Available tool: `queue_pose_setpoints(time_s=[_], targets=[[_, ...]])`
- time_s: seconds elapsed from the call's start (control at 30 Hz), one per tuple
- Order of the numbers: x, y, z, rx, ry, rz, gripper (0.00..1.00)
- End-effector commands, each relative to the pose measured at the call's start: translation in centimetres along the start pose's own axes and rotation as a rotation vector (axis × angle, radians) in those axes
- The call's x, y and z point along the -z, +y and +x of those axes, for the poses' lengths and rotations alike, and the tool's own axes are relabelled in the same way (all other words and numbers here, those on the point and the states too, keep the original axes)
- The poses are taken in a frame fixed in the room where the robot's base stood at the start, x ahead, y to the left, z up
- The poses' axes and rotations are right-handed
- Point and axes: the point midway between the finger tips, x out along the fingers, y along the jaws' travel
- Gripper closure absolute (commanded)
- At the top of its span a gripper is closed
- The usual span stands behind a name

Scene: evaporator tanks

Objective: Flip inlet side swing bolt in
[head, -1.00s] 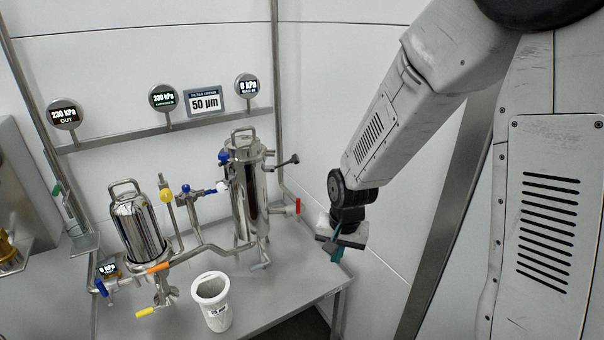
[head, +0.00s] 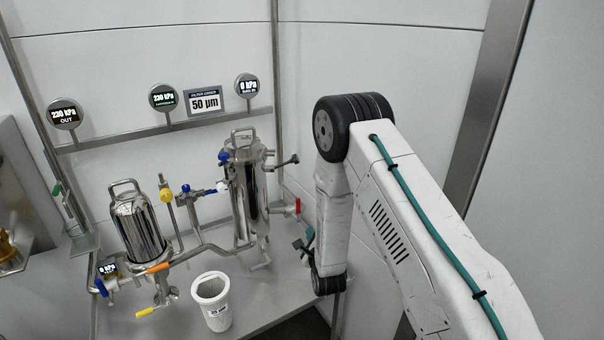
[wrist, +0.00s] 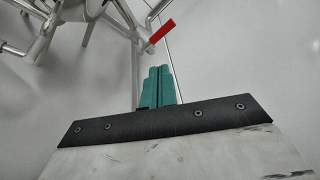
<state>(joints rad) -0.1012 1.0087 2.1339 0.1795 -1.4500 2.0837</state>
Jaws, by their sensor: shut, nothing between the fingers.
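The right steel filter housing (head: 247,195) stands on the table with a handled lid on top. A rod with a dark knob (head: 292,159) sticks out sideways to the right near its lid; it looks like a swing bolt swung out. A blue knob (head: 224,156) sits at the lid's left side. My gripper (head: 305,246) is right of the housing and below the rod, apart from both, partly hidden by my arm. In the wrist view its teal fingers (wrist: 158,86) are together and empty. No swing bolt can be made out clearly there.
A red valve handle (head: 292,207) juts right from the housing, near my gripper; it also shows in the wrist view (wrist: 162,31). A second housing (head: 138,230) with valves stands left. A white filter basket (head: 211,300) stands at the table's front. A post (head: 277,90) rises behind.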

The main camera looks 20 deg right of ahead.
Motion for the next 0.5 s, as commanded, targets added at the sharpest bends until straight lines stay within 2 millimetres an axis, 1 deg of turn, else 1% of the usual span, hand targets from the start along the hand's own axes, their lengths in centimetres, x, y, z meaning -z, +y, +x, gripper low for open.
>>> queue_pose_setpoints(time_s=[0.07, 0.1, 0.2, 0.23, 0.33, 0.4, 0.5], targets=[[-1.1, -2.1, 0.1, 0.122, -0.071, 0.13, 1.0], [-1.9, -3.6, 0.1, 0.183, -0.115, 0.198, 1.0], [-3.4, -6.4, -0.5, 0.3, -0.222, 0.346, 1.0], [-3.7, -7.0, -0.7, 0.325, -0.251, 0.385, 1.0], [-4.4, -8.4, -1.5, 0.376, -0.327, 0.486, 1.0], [-4.6, -8.8, -1.7, 0.387, -0.354, 0.531, 1.0], [-4.7, -8.9, -1.8, 0.384, -0.364, 0.562, 1.0]])
